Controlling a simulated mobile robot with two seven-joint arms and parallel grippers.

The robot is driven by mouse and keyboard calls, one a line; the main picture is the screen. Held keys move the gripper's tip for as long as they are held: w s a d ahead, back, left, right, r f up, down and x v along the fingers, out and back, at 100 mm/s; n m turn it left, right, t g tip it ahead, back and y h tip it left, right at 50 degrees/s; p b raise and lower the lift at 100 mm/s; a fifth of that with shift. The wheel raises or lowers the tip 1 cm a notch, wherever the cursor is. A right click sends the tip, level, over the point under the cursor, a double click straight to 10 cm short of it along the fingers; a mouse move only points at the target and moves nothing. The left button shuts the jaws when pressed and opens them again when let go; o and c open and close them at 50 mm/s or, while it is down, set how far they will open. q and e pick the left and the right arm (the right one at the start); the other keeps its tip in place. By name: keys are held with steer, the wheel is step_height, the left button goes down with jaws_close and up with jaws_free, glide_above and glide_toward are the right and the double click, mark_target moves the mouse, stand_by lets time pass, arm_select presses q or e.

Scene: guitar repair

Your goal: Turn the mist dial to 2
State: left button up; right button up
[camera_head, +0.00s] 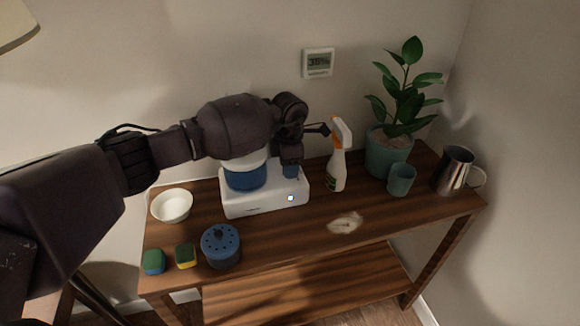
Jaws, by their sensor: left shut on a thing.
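The humidifier has a white base (243,208) with a blue and white tank (246,179) on its left part. A small blue knob, apparently the mist dial (291,172), stands on the right part of the base. My left gripper (291,164) points down over this dial and is shut on it; the fingertips and any dial marks are too small or covered to make out. A small pale display (291,198) shows on the base's front, its reading illegible. My arm hides the top of the tank. My right gripper is not in view.
A spray bottle (338,170) stands just right of the humidifier. Further right are a potted plant (387,153), a teal cup (401,180) and a metal pitcher (453,172). A white bowl (172,206), two sponges (186,256) and a blue lidded pot (221,246) stand left on the wooden table (290,237).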

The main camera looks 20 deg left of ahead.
arm_select(q)
steer(key=shift+f+m+b, duration=0.15)
steer(key=shift+m+b, duration=0.15)
steer(key=shift+m, duration=0.6)
steer(key=m+b, duration=0.1)
steer(key=m, duration=0.1)
steer(key=shift+m, duration=0.4)
steer(key=shift+m+b, duration=0.3)
steer(key=shift+m, duration=1.3)
steer(key=shift+m+b, duration=0.3)
steer(key=shift+b, duration=0.05)
steer(key=shift+r, duration=0.2)
